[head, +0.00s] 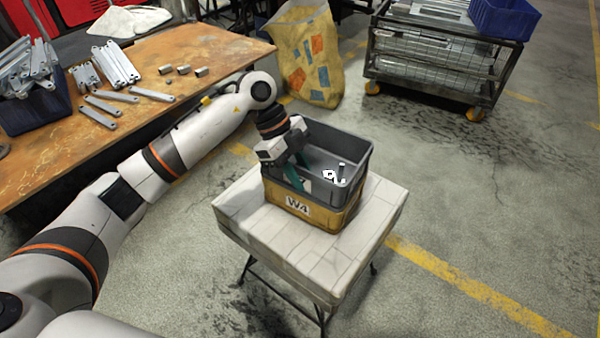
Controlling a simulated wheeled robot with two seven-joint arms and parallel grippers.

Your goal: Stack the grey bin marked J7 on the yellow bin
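The grey bin (355,170) sits on top of the yellow bin (325,217), which has a W4 label. The two look lined up, and the grey bin looks level. A label on the grey bin's near wall is mostly covered by a finger; only a mark like a 7 shows. My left gripper (297,168) is at the left part of that near wall, one green finger outside and one inside. Whether the fingers press on the wall is too small to tell. A few small metal and white pieces lie in the grey bin. My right gripper is out of view.
The bins stand on a small pale-topped stand (240,212) with bare top around them. A wooden workbench (200,50) with brackets and a dark bin (35,108) is at left. A yellow sack (308,55) and a wire cart (440,65) with a blue bin (503,18) stand behind.

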